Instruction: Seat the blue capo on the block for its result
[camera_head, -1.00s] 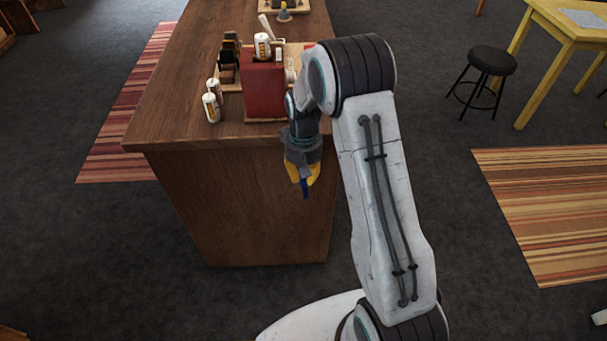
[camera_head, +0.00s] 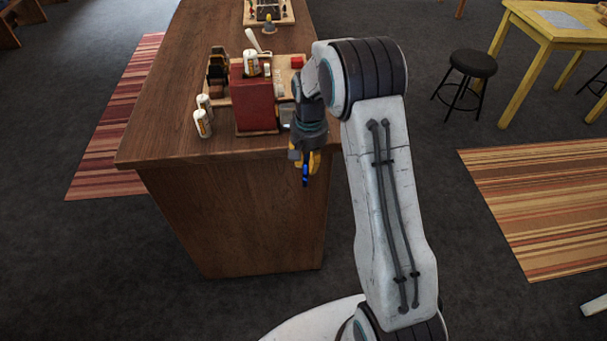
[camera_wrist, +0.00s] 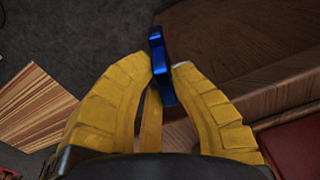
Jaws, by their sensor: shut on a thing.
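My gripper (camera_head: 305,163) hangs in front of the near right part of the wooden counter, pointing down, with its fingertips below the level of the top. Its yellow fingers are shut on the blue capo (camera_head: 306,176). In the wrist view the capo (camera_wrist: 158,52) sits between the two fingertips (camera_wrist: 162,72), sticking out beyond them. A dark red block-shaped stand (camera_head: 254,103) is on the counter, up and left of my gripper. I cannot tell whether this is the task's block. A small bright red piece (camera_head: 297,62) lies behind it on a wooden board.
The wooden counter (camera_head: 155,145) has its near edge close to my gripper. White cans (camera_head: 203,124) stand left of the red stand, and another can (camera_head: 251,63) is at its top. A black stool (camera_head: 473,64) and yellow table (camera_head: 555,30) stand right. Striped rugs (camera_head: 540,200) lie on open floor.

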